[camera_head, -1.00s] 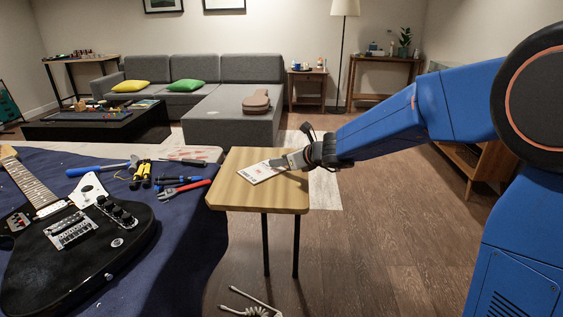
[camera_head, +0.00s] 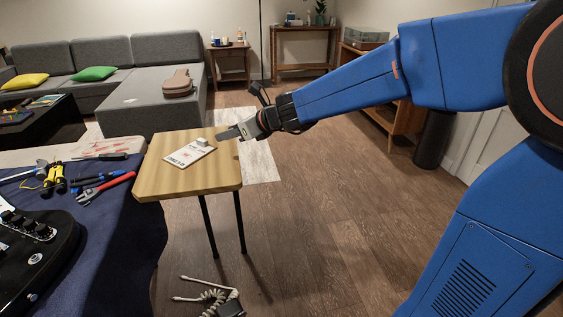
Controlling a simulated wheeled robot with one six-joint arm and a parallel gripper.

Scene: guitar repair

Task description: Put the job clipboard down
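The job clipboard (camera_head: 186,155) lies flat on the small wooden side table (camera_head: 168,183), with its white sheet up and its clip end toward the back right. My gripper (camera_head: 224,134) is just right of the clip end, over the table's right edge. A small gap shows between my fingers and the clipboard, and nothing shows held. I see the fingers from the side, so their opening is hidden.
A dark blue-covered bench (camera_head: 105,225) at left holds a black guitar (camera_head: 35,258), pliers (camera_head: 105,187) and other tools. A grey sofa (camera_head: 150,100) stands behind. Floor to the right is open.

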